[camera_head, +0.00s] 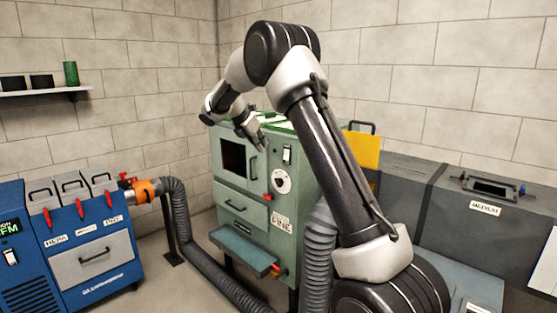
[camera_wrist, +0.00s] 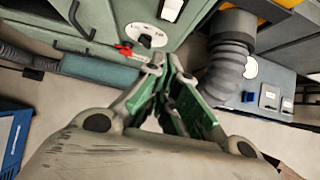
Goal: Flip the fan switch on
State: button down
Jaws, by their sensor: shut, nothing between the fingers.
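A white rocker switch in a dark frame (camera_head: 287,154) sits on the front of the green cabinet (camera_head: 300,185), above a round dial (camera_head: 281,181). It also shows at the top of the wrist view (camera_wrist: 172,9), with the dial (camera_wrist: 146,36) below it. Another white switch (camera_head: 11,257) is on the blue unit at the far left, under a lit display. I cannot read which switch is the fan's. My gripper (camera_head: 258,141) is by the cabinet's upper front, left of its switch. In the wrist view my gripper (camera_wrist: 168,62) is shut and empty, its green-padded fingers below the dial.
A small red knob (camera_wrist: 124,48) is left of the dial. Grey ribbed hoses (camera_head: 317,255) run beside the cabinet and across the floor (camera_head: 195,295). A shelf-like tray (camera_head: 243,250) juts from the cabinet's lower front. A blue panel with pale switches (camera_wrist: 268,97) is at right in the wrist view.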

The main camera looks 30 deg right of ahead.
aim_at(286, 155)
jog(key=shift+w+d+r+x, duration=0.15)
jog(key=shift+d+r+x, duration=0.2)
jog(key=shift+x, duration=1.8)
jog(key=shift+w+d+r+x, duration=0.1)
jog(key=shift+d+r+x, duration=0.15)
jog(key=shift+x, duration=1.9)
jog(key=shift+w+d+r+x, duration=0.15)
jog(key=shift+d+r+x, duration=0.2)
jog(key=shift+x, duration=1.8)
jog(key=shift+d+f, duration=0.1)
jog(key=shift+w+d+f, duration=0.1)
jog(key=shift+d+f, duration=0.1)
jog(key=shift+d, duration=0.1)
jog(key=shift+r, duration=0.1)
jog(key=shift+r, duration=0.85)
jog(key=shift+a, duration=0.1)
